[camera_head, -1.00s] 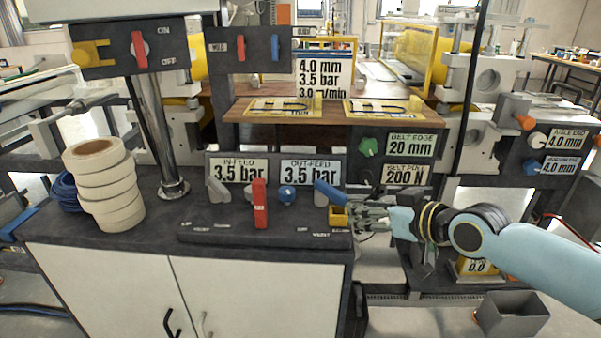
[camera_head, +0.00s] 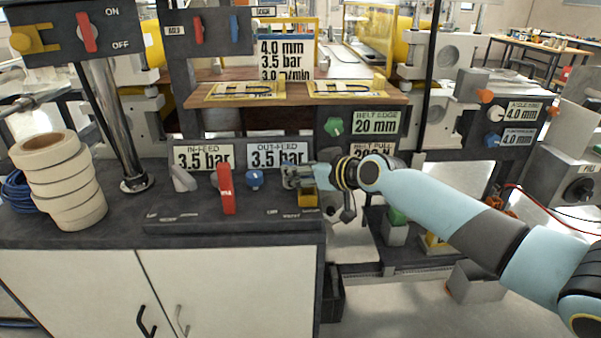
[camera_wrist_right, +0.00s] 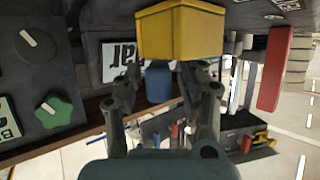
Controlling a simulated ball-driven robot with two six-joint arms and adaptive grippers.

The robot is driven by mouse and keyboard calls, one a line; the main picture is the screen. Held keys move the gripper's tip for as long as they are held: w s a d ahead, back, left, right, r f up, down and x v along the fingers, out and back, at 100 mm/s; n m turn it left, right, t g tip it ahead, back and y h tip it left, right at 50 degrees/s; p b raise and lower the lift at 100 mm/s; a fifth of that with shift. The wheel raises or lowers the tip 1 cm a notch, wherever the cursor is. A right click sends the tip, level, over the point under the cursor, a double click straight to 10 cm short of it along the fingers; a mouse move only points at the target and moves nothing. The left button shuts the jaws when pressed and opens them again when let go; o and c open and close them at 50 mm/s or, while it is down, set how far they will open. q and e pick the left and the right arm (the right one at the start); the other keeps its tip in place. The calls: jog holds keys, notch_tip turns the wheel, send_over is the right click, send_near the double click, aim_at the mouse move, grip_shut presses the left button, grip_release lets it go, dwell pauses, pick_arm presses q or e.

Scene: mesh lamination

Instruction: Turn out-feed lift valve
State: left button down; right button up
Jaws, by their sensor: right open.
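The OUT-FEED sign (camera_head: 277,156), reading 3.5 bar, stands at the back of the dark console. A blue knob (camera_head: 255,179) is below it. My right gripper (camera_head: 292,177) is at the console's right end, just right of this knob and above a small yellow box (camera_head: 307,198). In the right wrist view, which is upside down, the gripper (camera_wrist_right: 162,80) is open with a blue handle part (camera_wrist_right: 158,84) between its fingers. This looks like the blue lever of the out-feed lift valve, hidden by the gripper in the head view. I cannot tell whether the fingers touch it. My left gripper is not in view.
A red lever (camera_head: 226,188) and a grey knob (camera_head: 183,178) stand left on the console. Tape rolls (camera_head: 62,180) are stacked at far left. A green knob (camera_head: 333,127) is on the panel behind my right arm. The front of the cabinet top is clear.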

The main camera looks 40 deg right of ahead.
grip_shut()
dwell(0.5)
